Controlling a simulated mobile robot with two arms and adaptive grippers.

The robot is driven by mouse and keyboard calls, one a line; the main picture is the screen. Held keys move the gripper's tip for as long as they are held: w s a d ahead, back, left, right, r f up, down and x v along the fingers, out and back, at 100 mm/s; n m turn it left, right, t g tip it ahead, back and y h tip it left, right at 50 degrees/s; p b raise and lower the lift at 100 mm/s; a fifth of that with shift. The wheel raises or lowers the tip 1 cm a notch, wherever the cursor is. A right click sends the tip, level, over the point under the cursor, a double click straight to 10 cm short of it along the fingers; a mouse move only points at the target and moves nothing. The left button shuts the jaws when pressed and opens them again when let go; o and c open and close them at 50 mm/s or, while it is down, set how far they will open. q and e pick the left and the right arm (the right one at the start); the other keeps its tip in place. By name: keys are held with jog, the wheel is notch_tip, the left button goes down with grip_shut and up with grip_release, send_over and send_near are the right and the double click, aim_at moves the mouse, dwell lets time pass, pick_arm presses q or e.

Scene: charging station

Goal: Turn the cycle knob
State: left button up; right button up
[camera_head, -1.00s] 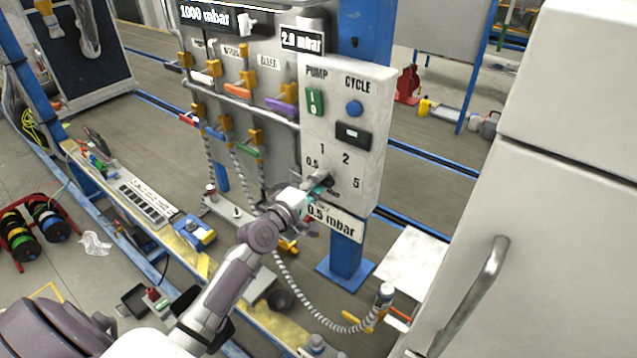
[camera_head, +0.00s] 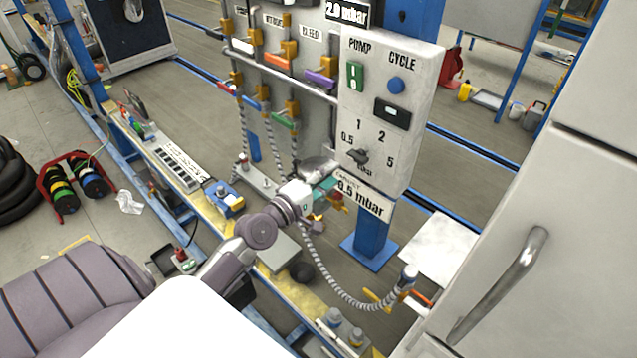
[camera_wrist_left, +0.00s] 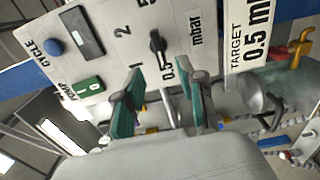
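The cycle knob (camera_head: 357,156) is a small dark lever-shaped knob low on the white control panel (camera_head: 418,125), among the marks 0.5, 1, 2 and 5. One end of it lies towards the 0.5 mark. It also shows in the left wrist view (camera_wrist_left: 158,43), beyond the fingertips. My left gripper (camera_head: 325,185) is below and left of the knob, apart from it. In the wrist view its two teal-padded fingers (camera_wrist_left: 165,100) are spread with nothing gripped between them. My right gripper is not in view.
The panel also has a green pump switch (camera_head: 355,76), a blue cycle button (camera_head: 396,86) and a dark display (camera_head: 391,113). A 0.5 mbar target sign (camera_head: 362,196) hangs just below. Coloured valves and hoses are to the left. A large white cabinet (camera_head: 560,230) stands at right.

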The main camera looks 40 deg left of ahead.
pick_arm(q)
jog(key=shift+s+a, duration=0.15)
jog(key=shift+s, duration=0.8)
jog(key=shift+s+a, duration=0.1)
jog(key=shift+s, duration=0.8)
jog(key=s+f+m+g+y+b, duration=0.1)
jog(key=s+f+m+g, duration=0.15)
jog(key=f, duration=0.95)
jog(key=s+f+m+g+b, duration=0.1)
jog(key=s+f+m+g, duration=0.2)
jog(key=f, duration=0.9)
jog(key=s+f+m+g+y+b, duration=0.15)
jog(key=s+f, duration=0.25)
jog(key=f, duration=0.9)
jog(key=s+d+f+m+g+b, duration=0.1)
jog(key=s+d+f+m+g, duration=0.2)
jog(key=s+f, duration=0.5)
jog(key=s+d+f+m+g+b, duration=0.1)
jog(key=s+d+f+m+g, duration=0.2)
jog(key=s, duration=1)
jog(key=s+d+f+m+g+b, duration=0.1)
jog(key=s+d+f+m+g, duration=0.2)
jog(key=s+f+m, duration=0.3)
jog(key=s+f, duration=0.5)
jog(key=f, duration=0.2)
jog(key=shift+d+f+g, duration=0.25)
jog(key=shift+f+g, duration=0.1)
jog(key=shift+g, duration=0.05)
jog(key=shift+s, duration=0.1)
